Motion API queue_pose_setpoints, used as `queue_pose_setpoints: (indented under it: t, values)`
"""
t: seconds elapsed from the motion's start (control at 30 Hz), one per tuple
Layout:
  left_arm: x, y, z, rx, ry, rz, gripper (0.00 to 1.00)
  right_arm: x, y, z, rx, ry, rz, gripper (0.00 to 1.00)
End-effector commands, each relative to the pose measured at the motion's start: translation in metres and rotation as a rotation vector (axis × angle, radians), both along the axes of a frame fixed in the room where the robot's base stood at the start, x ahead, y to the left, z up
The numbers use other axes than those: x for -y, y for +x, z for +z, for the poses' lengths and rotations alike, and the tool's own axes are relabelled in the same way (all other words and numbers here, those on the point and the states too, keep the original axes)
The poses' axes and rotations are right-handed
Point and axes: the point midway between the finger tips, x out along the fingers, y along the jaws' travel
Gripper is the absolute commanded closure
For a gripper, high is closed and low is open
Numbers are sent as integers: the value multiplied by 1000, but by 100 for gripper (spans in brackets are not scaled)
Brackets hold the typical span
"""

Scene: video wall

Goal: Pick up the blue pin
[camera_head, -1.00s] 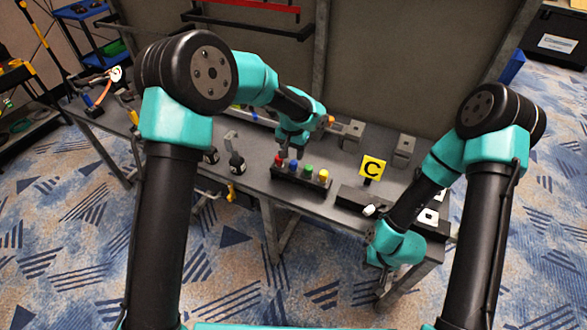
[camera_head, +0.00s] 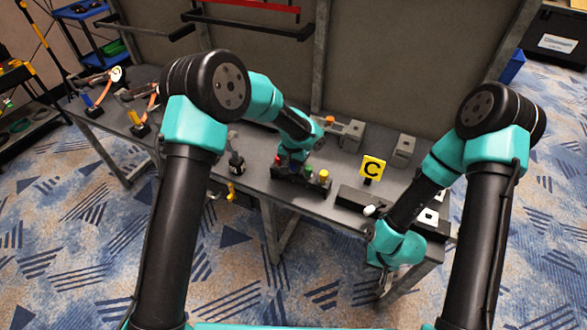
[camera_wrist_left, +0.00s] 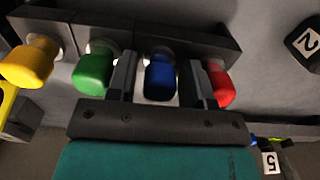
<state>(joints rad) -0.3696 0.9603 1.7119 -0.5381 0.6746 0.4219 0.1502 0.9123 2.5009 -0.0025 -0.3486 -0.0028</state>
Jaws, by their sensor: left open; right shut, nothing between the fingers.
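The blue pin (camera_wrist_left: 160,80) stands in a dark rack (camera_wrist_left: 190,38), between the green pin (camera_wrist_left: 93,72) and the red pin (camera_wrist_left: 219,86). My left gripper (camera_wrist_left: 162,88) is open, with one finger on each side of the blue pin; I cannot tell whether either finger touches it. In the head view my left gripper (camera_head: 291,166) is down at the rack (camera_head: 300,194), and the blue pin is mostly hidden there. My right gripper (camera_head: 388,284) is shut and empty, low by the table's right front edge.
The yellow pin (camera_wrist_left: 29,63) stands at the rack's end, past the green one. The red and green pins are close outside my left fingers. A yellow "C" sign (camera_head: 372,168) and grey blocks (camera_head: 352,136) stand to the right on the table.

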Motion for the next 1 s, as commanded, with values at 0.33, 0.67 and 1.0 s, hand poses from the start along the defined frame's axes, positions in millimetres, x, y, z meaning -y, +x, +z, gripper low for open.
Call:
queue_pose_setpoints:
  t: [0.33,0.67,1.0]
  values:
    - [0,0,-6,1,0,0,53,0,0,0,0,0,0,100]
    - [0,0,-6,1,0,0,64,0,0,0,0,0,0,100]
    - [0,0,-5,2,-1,0,92,0,0,0,0,0,0,100]
